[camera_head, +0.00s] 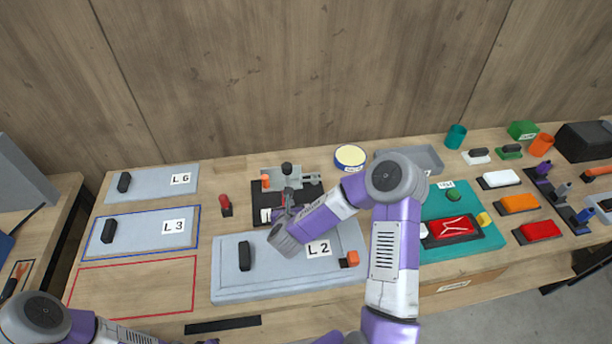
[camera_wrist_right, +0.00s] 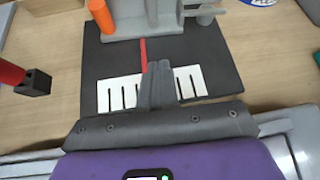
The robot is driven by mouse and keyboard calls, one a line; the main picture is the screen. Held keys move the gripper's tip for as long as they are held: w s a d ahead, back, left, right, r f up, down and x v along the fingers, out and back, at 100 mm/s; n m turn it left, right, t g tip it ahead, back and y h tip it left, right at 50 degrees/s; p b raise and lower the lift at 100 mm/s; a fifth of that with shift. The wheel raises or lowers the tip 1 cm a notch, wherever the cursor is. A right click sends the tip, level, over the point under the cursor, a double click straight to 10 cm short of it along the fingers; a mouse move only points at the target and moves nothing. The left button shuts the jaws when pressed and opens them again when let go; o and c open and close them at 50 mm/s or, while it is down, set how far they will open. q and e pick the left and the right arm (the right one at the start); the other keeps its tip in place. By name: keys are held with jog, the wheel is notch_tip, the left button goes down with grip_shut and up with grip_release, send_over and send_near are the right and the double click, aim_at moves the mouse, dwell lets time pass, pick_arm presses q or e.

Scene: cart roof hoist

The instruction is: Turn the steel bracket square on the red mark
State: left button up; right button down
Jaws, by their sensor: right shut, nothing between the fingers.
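The grey steel bracket (camera_head: 300,180) sits at the back of a black mat (camera_head: 315,192), with an orange post and a dark knob on it. In the right wrist view the bracket (camera_wrist_right: 125,22) is at the top, partly cut off. The red mark (camera_wrist_right: 143,52) is a thin line on the mat, running from the white toothed scale (camera_wrist_right: 112,94) towards the bracket. My right gripper (camera_head: 288,193) is over the front of the mat; its shut, empty fingers (camera_wrist_right: 160,68) hide part of the mark and scale. Of my left arm, only links show at the lower left.
A grey L2 plate (camera_head: 230,280) with a black handle lies in front of the mat. A red-topped post (camera_head: 225,204) stands left of it. L3 (camera_head: 140,240) and L6 (camera_head: 150,185) plates lie farther left.

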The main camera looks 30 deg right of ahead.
jog(key=shift+m+t+y, duration=0.4)
jog(key=s+d+r+p, duration=0.1)
jog(key=s, duration=0.1)
jog(key=s+d+r+p, duration=0.1)
jog(key=s, duration=0.1)
jog(key=s+d+r+p, duration=0.1)
jog(key=s+d, duration=0.1)
jog(key=shift+s+r+p, duration=0.2)
jog(key=shift+r+p, duration=0.1)
jog(key=shift+p, duration=0.05)
jog(key=x, duration=0.9)
jog(key=shift+w+d+f+b, duration=0.1)
jog(key=shift+w+f+b, duration=0.1)
jog(key=shift+b, duration=0.2)
jog(key=shift+w+d, duration=0.25)
jog(key=shift+w, duration=0.35)
jog(key=shift+w+d, duration=0.25)
jog(key=shift+w, duration=0.35)
jog(key=shift+w+d, duration=0.35)
jog(key=shift+w, duration=0.5)
